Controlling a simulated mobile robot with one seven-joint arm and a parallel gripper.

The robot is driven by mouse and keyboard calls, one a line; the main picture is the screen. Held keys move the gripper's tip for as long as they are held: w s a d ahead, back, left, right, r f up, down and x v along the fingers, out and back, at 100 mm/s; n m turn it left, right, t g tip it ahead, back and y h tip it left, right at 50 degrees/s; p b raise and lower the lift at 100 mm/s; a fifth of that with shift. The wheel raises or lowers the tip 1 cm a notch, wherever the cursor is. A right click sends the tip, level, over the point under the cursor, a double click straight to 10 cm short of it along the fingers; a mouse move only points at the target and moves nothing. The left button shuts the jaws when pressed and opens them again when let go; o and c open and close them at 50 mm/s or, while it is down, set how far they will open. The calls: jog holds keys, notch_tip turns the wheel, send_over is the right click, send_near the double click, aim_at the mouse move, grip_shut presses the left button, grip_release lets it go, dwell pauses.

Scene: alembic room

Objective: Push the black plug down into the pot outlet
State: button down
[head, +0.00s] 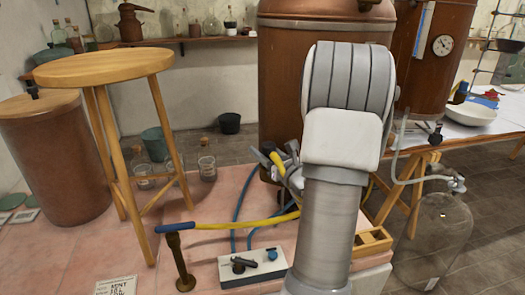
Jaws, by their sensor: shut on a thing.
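The large copper pot (282,85) stands at the back centre. My grey and white arm reaches up in front of it and hides much of its lower right side. I cannot make out the pot outlet or the black plug. Parts of what looks like my gripper (284,172) show just left of my arm, close to the pot's lower front. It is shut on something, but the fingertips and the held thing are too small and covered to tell. Grey and yellow pieces (276,160) show there, touching or just in front of the pot.
A white box (228,273) with black and blue knobs sits on the pink tiles. A wooden stool (105,68) stands left, a wooden box (372,242) and a glass vessel (440,240) right.

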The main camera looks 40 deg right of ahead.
jog(key=shift+f+b, duration=0.65)
jog(key=shift+b, duration=0.05)
dwell(1.5)
jog(key=shift+c, duration=1.6)
grip_release()
